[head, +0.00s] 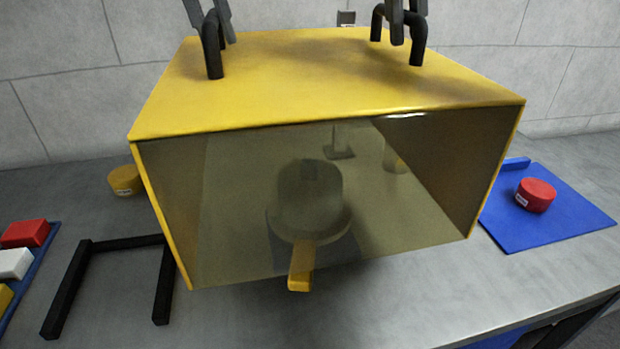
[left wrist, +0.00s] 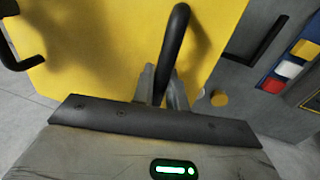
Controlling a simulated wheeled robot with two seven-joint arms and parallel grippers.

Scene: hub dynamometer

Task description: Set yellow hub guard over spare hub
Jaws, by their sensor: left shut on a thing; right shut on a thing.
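The yellow hub guard (head: 330,85) is a large box with a clear tinted front and two black handles on top. It fills the middle of the head view and appears held above the bench. My left gripper (head: 212,30) is shut on its left handle (left wrist: 177,45); the left wrist view shows the fingers (left wrist: 160,85) around that handle. My right gripper (head: 400,25) is shut on the right handle (head: 418,40). The grey rounded spare hub (head: 308,200) shows dimly through the front panel. A yellow tab (head: 300,270) sticks out below the guard's lower front edge.
A black three-sided frame (head: 120,242) lies on the grey bench at left, near a yellow puck (head: 125,180). A blue tray with red, white and yellow blocks (head: 14,263) is at far left. A red puck (head: 536,195) sits on a blue mat (head: 560,225) at right.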

